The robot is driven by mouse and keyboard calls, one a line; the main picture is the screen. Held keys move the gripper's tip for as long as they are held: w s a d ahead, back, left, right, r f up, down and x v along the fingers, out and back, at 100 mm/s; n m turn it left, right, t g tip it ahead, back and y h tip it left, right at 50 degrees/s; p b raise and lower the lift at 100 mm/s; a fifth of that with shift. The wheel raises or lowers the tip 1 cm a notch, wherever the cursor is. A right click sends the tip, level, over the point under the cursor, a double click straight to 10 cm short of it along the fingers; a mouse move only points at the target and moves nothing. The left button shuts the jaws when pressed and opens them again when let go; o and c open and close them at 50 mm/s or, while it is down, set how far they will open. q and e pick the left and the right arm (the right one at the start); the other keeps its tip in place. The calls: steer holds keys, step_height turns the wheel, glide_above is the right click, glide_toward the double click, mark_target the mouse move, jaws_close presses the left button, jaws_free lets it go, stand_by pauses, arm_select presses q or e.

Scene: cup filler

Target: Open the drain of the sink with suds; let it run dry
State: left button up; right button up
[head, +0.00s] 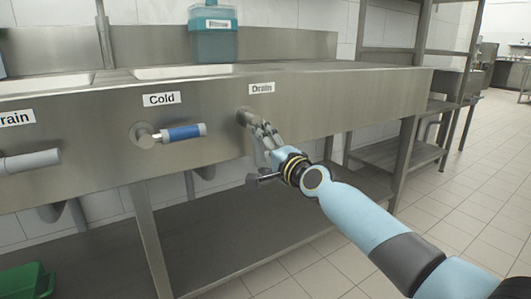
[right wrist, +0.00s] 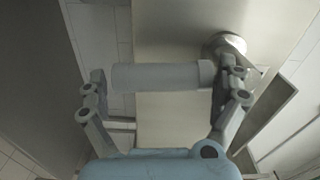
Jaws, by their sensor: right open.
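A drain valve (head: 243,117) sits on the steel sink front under the right "Drain" label (head: 262,88). My right gripper (head: 264,133) is at this valve and hides most of its handle. In the right wrist view the grey cylindrical handle (right wrist: 160,76) lies crosswise between my open fingers (right wrist: 163,84), with its round metal mount (right wrist: 222,42) at the upper right. I cannot tell whether the fingers touch it. Another grey drain handle (head: 30,160) is at the far left under its own label. The insides of the basins and any suds are hidden. My left gripper is not in view.
A blue-handled cold valve (head: 183,132) is left of my right gripper. A teal soap bottle (head: 213,38) stands behind the sink's rim. A lower shelf (head: 230,245) runs below, with a green bin (head: 26,281) at the lower left. The tiled floor at right is clear.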

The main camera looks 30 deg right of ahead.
steer(key=s, duration=1.2)
steer(key=shift+d, duration=0.45)
steer(key=shift+f, duration=0.1)
